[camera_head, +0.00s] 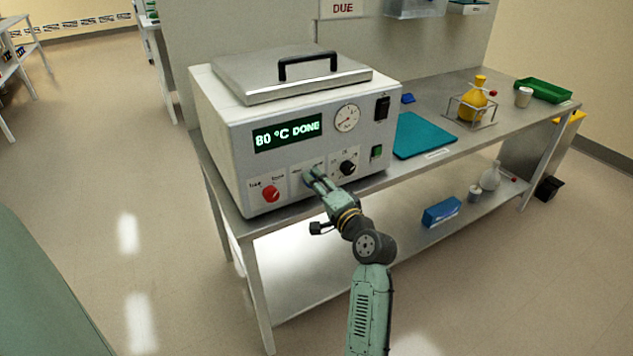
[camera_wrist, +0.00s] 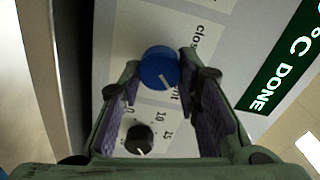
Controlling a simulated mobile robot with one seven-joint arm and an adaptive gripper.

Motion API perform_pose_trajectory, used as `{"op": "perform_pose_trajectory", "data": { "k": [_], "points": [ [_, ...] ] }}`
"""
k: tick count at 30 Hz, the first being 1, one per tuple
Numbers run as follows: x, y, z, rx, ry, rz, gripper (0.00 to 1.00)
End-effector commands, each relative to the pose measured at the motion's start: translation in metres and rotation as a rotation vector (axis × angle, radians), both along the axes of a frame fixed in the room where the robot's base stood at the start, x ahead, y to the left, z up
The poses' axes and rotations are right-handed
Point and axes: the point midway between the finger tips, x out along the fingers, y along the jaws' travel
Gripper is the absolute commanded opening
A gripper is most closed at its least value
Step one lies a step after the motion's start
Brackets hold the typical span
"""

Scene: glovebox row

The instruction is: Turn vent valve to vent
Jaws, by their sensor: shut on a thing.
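The vent valve is a blue knob (camera_wrist: 159,66) on the front panel of the oven-like unit (camera_head: 225,161). In the wrist view it sits between the two fingertips of my gripper (camera_wrist: 160,72), which is shut on it. A white mark on the knob faces the lower side of the picture, near a partly hidden label ending in "nt". A label starting "clos" stands to its upper right. In the head view my gripper (camera_head: 316,178) reaches the panel between the red and black knobs and mostly hides the blue one.
A red knob (camera_head: 270,193) is left of my gripper and a black knob (camera_head: 347,167) is right of it. The display (camera_head: 287,133) reads 80 °C DONE. A gauge (camera_head: 347,118) is above. A teal mat (camera_head: 424,135) lies right on the bench.

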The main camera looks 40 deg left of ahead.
Motion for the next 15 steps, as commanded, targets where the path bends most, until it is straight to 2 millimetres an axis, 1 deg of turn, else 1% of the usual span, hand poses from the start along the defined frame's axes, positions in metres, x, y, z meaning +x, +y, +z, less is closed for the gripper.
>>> {"op": "perform_pose_trajectory", "data": {
  "k": [11, 12, 15],
  "points": [
    [-0.0001, -0.0001, -0.0007, 0.002, 0.006, 0.001, 0.03],
    [0.0, -0.0001, -0.0007, 0.001, 0.006, 0.001, 0.32],
    [0.0, -0.0001, -0.0006, 0.002, 0.005, 0.001, 0.39]
  ]
}}
